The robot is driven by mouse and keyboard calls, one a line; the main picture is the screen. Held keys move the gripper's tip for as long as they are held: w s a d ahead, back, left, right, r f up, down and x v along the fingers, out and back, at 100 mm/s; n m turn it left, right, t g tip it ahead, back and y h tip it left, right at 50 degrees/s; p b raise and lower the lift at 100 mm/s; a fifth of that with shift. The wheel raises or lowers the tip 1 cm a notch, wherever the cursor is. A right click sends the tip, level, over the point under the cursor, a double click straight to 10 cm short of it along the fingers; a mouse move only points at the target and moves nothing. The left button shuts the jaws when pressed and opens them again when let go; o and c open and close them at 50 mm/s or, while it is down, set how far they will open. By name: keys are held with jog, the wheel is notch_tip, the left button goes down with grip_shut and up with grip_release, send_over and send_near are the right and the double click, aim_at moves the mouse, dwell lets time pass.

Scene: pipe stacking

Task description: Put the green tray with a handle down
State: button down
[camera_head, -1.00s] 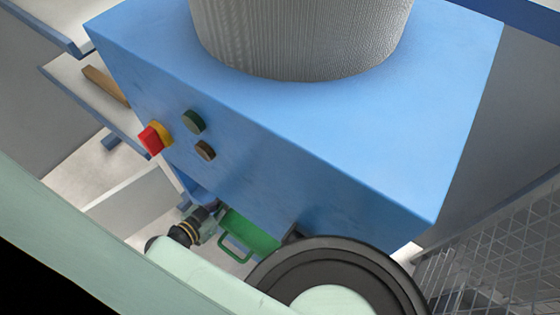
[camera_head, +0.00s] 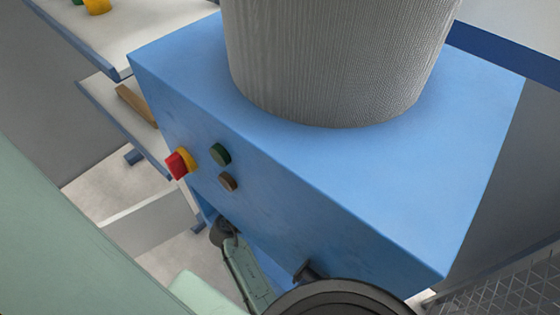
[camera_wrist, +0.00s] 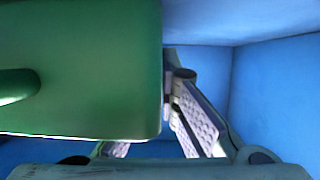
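The green tray (camera_wrist: 95,60) fills the left of the wrist view, very close to the camera. Its dark green handle (camera_wrist: 15,85) shows at the left edge. My gripper (camera_wrist: 172,85) is beside and partly behind the tray's right edge. Its right finger with a pale textured pad is seen, and the left finger is mostly covered by the tray. The contact between fingers and tray is hidden, so I cannot tell whether it is gripped. Neither tray nor fingertips show in the head view.
Blue walls (camera_wrist: 275,100) surround the tray in the wrist view. In the head view the blue machine (camera_head: 330,170) carries a grey cylinder (camera_head: 340,60) and a red knob (camera_head: 176,165). Shelves (camera_head: 130,35) stand at left and a mesh fence (camera_head: 500,285) at lower right.

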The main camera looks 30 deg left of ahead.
jog(key=shift+f, duration=0.25)
jog(key=shift+f, duration=0.1)
jog(key=c, duration=1.8)
grip_release()
jog(key=shift+r, duration=0.35)
jog(key=b+v, duration=0.2)
jog(key=v, duration=1)
jog(key=shift+f, duration=0.2)
